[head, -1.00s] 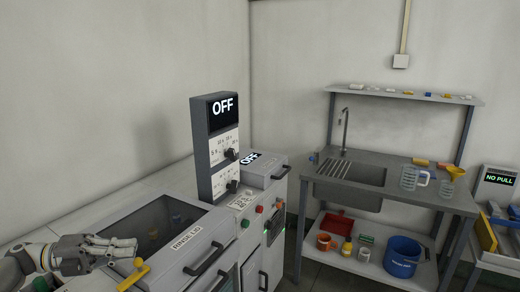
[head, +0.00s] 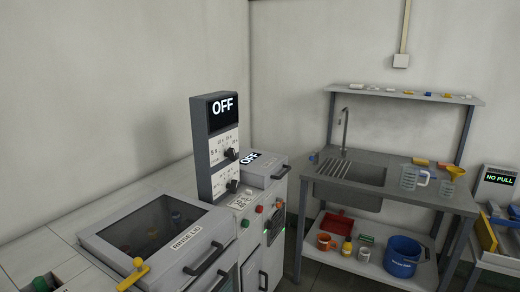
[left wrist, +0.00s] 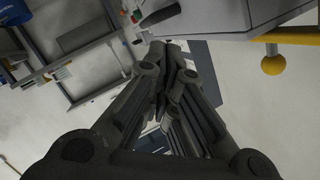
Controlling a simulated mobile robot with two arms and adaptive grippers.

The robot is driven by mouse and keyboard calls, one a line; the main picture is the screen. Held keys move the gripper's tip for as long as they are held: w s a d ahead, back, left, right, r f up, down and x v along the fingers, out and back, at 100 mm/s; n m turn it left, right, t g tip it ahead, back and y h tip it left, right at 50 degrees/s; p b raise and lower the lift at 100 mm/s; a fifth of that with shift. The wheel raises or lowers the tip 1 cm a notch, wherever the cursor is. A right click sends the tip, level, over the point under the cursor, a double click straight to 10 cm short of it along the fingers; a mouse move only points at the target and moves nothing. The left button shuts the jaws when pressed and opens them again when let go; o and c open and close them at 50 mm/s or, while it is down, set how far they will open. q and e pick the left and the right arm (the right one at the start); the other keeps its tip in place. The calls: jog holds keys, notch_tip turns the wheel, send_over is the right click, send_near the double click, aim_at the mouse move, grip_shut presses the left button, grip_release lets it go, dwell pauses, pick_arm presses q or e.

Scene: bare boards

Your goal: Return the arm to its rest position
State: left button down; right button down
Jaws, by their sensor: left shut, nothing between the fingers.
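My left gripper (left wrist: 167,58) shows in the left wrist view with its dark fingers shut together and nothing between them. It is no longer in the head view. The pale rinse unit with its "RINSE LID" (head: 165,232) stands at the lower left of the head view, lid closed, with blurred small items under its window. A yellow lever (head: 134,273) is at its front, and a yellow bar with a ball knob (left wrist: 273,65) shows at the upper right of the left wrist view. My right gripper is in neither view.
The tall control box (head: 213,150) reads OFF. A sink bench (head: 400,190) with a jug stands to the right, a blue bucket (head: 403,258) on its lower shelf. A green-topped object (head: 43,281) is at the lower left edge. Floor is open between the units.

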pick_arm(q)
jog(key=s+f+n+g+y, duration=0.15)
jog(key=s+f+g, duration=0.25)
jog(key=s, duration=0.6)
jog(key=s+f+n+g, duration=0.3)
jog(key=s+g, duration=0.1)
jog(key=s, duration=0.6)
jog(key=s+f+n+g+y, duration=0.15)
jog(key=s+f+g, duration=0.25)
jog(key=s, duration=0.6)
notch_tip(320, 180, down, 28)
jog(key=d+g+h+b, duration=0.1)
jog(key=b, duration=0.3)
jog(key=s+a+f+g+b, duration=0.1)
jog(key=s+a+f+b, duration=0.2)
jog(key=s+f, duration=1.4)
notch_tip(320, 180, down, 4)
jog(key=shift+s+r+g, duration=0.1)
jog(key=shift+s+g, duration=0.2)
jog(key=shift+s, duration=0.1)
